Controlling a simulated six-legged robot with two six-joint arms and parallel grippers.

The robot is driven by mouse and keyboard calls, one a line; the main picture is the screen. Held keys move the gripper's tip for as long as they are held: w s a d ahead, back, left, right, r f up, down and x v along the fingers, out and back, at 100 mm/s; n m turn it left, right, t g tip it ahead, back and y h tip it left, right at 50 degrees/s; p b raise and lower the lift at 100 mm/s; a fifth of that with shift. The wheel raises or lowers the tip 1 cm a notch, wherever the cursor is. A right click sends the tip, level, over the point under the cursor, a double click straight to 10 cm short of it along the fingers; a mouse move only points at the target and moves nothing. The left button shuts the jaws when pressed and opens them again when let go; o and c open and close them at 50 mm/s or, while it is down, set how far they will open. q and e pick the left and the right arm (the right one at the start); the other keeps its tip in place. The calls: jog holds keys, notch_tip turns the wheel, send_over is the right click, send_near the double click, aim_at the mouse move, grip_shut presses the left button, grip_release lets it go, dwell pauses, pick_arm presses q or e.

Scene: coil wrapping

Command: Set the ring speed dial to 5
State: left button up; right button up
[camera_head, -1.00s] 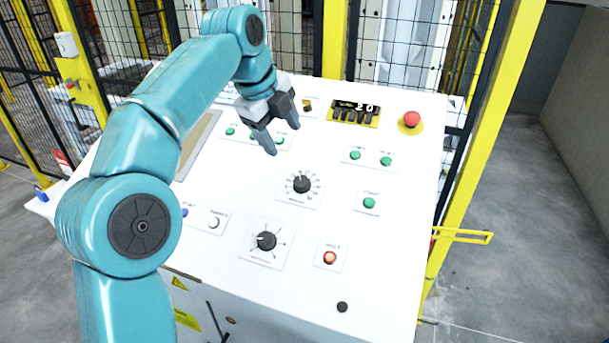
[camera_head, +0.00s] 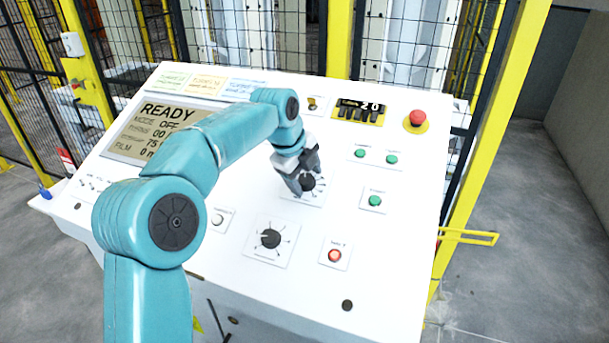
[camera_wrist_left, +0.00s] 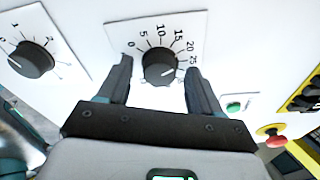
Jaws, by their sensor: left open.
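My left gripper (camera_head: 303,182) is open over this dial. In the left wrist view its fingers (camera_wrist_left: 159,66) stand on either side of the knob, with a gap to it on both sides. My right gripper is not in view.
A second black dial (camera_head: 270,238), with a scale showing 1 and 2 (camera_wrist_left: 31,58), is nearby. Green buttons (camera_head: 375,201), a red button (camera_head: 335,255) and a red emergency stop (camera_head: 418,118) are on the panel. The screen (camera_head: 150,125) reads READY.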

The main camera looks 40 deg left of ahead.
pick_arm(q)
jog(key=shift+s+r, duration=0.15)
jog(key=shift+a, duration=0.1)
jog(key=shift+c, duration=1.2)
jog(key=c, duration=0.8)
